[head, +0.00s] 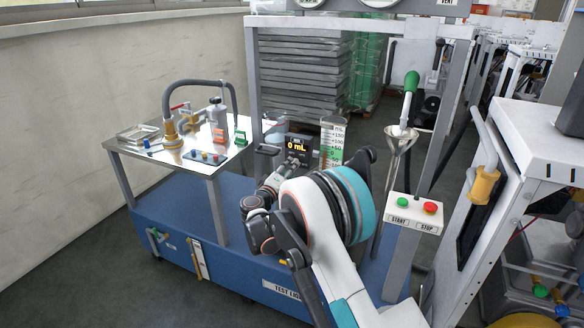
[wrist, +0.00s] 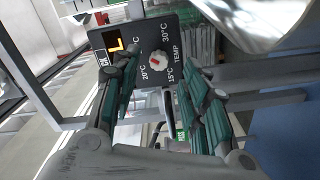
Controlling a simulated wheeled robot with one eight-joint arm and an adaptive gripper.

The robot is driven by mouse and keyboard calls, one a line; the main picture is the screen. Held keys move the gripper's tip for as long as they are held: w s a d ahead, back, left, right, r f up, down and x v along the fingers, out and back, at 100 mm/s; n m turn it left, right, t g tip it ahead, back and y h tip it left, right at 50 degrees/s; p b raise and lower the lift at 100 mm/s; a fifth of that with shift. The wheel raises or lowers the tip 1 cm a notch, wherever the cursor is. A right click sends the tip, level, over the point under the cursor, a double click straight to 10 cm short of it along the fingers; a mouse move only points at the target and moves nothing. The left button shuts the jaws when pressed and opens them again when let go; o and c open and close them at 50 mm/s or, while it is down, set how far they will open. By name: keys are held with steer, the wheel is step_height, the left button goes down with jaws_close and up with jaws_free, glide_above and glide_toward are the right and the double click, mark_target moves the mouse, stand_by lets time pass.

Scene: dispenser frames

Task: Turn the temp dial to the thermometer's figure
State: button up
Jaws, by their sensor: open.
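The temp dial (wrist: 160,68) is a small pale knob with a red mark, on a dark panel in the wrist view. I see no contact with the dial. In the head view my gripper (head: 289,168) is in front of the dark panel (head: 281,142), whose amber display reads 0 mL. I cannot make out a thermometer or its figure.
A graduated cylinder (head: 331,145) stands right of the panel. A metal funnel (head: 401,139) and the START/STOP box (head: 414,211) are further right. A steel table (head: 120,149) with hoses and fittings stands left.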

steer(key=v, duration=0.8)
steer(key=shift+s+a, duration=0.1)
steer(key=shift+s, duration=0.05)
